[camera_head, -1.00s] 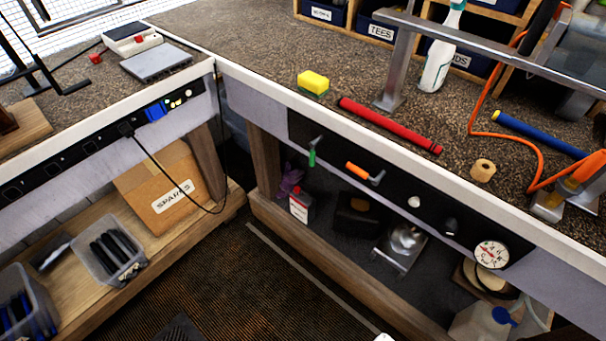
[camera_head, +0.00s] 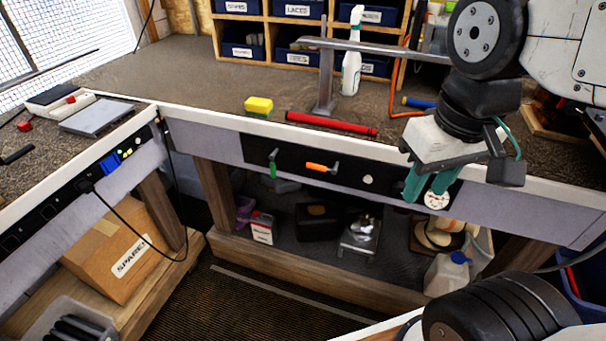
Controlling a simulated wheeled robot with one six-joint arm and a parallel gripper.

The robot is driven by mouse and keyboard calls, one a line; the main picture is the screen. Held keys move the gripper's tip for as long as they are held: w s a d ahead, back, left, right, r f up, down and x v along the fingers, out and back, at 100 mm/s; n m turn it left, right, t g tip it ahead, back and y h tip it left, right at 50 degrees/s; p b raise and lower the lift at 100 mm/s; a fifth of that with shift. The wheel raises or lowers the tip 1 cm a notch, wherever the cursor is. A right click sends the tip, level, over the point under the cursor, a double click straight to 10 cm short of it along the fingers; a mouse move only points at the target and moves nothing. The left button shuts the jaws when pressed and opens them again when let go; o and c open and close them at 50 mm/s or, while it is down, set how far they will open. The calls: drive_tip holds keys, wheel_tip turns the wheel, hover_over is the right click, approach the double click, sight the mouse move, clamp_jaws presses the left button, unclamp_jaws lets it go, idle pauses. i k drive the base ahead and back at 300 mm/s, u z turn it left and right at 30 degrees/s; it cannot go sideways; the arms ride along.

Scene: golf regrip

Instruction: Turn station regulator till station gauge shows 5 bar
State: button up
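The station gauge (camera_head: 436,200) is a white round dial on the dark panel under the bench edge. Its upper part is partly covered by my gripper, and its reading is too small to make out. My gripper (camera_head: 424,190) hangs in front of the panel with its two teal fingers pointing down and apart. The left finger is in front of the panel just left of the gauge, and the right one overlaps the gauge. The black regulator knob is not visible now and seems hidden behind the fingers. I cannot tell whether they touch it.
Left on the panel (camera_head: 325,173) are a green-handled valve (camera_head: 273,163), an orange-handled valve (camera_head: 321,167) and a white button (camera_head: 368,180). A red grip (camera_head: 331,124), yellow sponge (camera_head: 259,106) and spray bottle (camera_head: 351,60) are on the bench. A jug (camera_head: 447,273) stands below.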

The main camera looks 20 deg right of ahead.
sight(398, 188)
drive_tip(key=u, duration=0.85)
drive_tip(key=k, duration=1.15)
drive_tip(key=z, duration=1.35)
drive_tip(key=i, duration=0.5)
drive_tip(key=z, duration=0.05)
